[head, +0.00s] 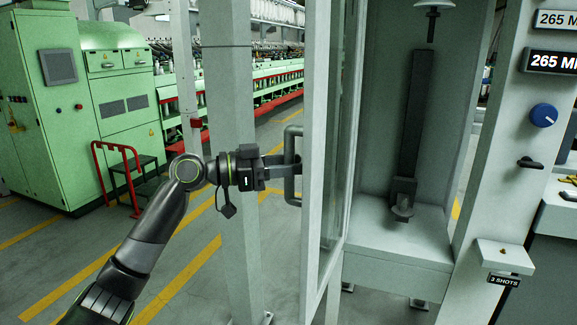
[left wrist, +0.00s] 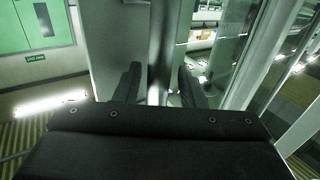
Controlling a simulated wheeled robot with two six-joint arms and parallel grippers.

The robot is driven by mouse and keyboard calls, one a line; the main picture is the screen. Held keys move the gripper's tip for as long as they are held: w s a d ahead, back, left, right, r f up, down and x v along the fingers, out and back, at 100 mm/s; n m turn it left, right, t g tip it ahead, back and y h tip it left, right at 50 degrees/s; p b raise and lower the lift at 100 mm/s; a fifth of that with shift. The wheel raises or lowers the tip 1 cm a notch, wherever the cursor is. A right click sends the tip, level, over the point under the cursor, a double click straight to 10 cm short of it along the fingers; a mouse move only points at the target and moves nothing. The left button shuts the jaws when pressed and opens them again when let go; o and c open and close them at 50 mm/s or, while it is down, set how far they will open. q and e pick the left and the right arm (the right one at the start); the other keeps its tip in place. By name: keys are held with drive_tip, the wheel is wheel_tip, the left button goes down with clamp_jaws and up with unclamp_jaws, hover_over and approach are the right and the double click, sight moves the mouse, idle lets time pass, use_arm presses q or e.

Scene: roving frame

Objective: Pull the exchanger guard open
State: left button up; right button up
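The exchanger guard is a tall glazed door with a pale frame (head: 313,130). It stands swung out, seen nearly edge-on, with the cabinet interior visible to its right. Its grey D-shaped handle (head: 290,190) sticks out from the door's left side. My left gripper (head: 285,161) reaches in from the left with its fingers at the upright bar of the handle. Finger contact is partly hidden. My right gripper is out of view.
A pale post (head: 228,90) stands just behind my left gripper. The cabinet floor (head: 395,240) and a dark upright part (head: 415,120) are inside. A control post (head: 500,150) with a blue knob (head: 543,115) stands at right. Green machines (head: 110,90) are farther back.

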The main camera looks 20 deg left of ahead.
use_arm(q)
drive_tip(key=shift+s+f, duration=0.1)
drive_tip(key=shift+s+a, duration=0.1)
drive_tip(key=shift+a, duration=0.15)
drive_tip(key=shift+b+v, duration=2.9)
drive_tip(key=shift+v, duration=5.5)
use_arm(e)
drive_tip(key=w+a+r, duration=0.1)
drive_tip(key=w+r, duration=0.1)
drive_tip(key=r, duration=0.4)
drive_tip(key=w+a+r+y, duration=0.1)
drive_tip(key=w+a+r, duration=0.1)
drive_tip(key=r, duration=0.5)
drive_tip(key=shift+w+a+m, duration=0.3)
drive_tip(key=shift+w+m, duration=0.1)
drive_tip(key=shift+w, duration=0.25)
